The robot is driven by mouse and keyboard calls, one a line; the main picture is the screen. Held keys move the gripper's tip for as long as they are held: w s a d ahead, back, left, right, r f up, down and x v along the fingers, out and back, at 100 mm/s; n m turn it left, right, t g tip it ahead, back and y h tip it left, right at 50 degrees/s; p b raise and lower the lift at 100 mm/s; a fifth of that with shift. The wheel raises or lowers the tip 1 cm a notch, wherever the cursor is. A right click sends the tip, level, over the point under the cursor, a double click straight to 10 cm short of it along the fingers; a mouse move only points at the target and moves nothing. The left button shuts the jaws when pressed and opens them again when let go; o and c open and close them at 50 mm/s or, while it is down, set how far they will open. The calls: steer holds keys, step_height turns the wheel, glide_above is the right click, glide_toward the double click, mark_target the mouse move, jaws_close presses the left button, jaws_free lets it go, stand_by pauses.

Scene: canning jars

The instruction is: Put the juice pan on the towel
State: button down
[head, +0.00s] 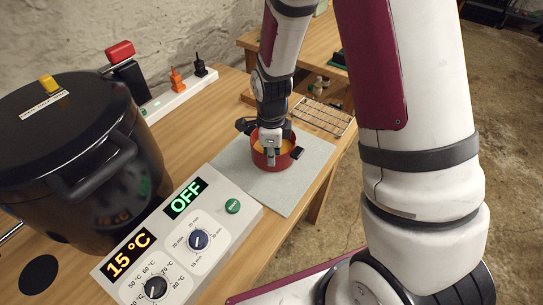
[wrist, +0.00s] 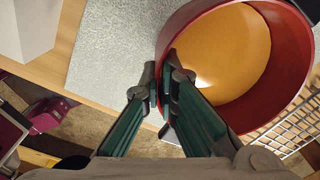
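The juice pan (head: 258,158) is red, with orange juice inside and a dark handle at its right side. In the head view it appears upright over the pale grey towel (head: 290,197), within its outline. I cannot tell whether its base touches the cloth. My gripper (head: 271,150) points down at the pan. In the wrist view the gripper (wrist: 159,88) has its fingertips close together on the wall of the pan (wrist: 305,75), one outside and one over the inside. The towel (wrist: 110,45) also shows there, left of the pan.
A large black lidded pot (head: 85,165) stands at the left. A control panel (head: 215,232) reading 15 °C and OFF lies in front of the towel. A wire rack (head: 323,116) lies behind the pan. The table's right edge is close to the towel.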

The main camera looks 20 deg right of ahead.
steer(key=c, duration=1.8)
jaws_free()
steer(key=s+d+r+n+t, duration=0.1)
steer(key=s+r+n, duration=0.35)
steer(key=r, duration=0.75)
steer(key=s+r+n+t, duration=0.1)
steer(key=s+r+n, duration=0.3)
steer(key=r, duration=0.7)
steer(key=s+d+r+n+t, duration=0.1)
steer(key=s+r+n, duration=0.5)
steer(key=s+n, duration=0.6)
steer(key=shift+d+r+n+t, duration=0.2)
steer(key=shift+d+n+t, duration=0.2)
steer(key=shift+n+t, duration=0.55)
steer(key=shift+g, duration=0.25)
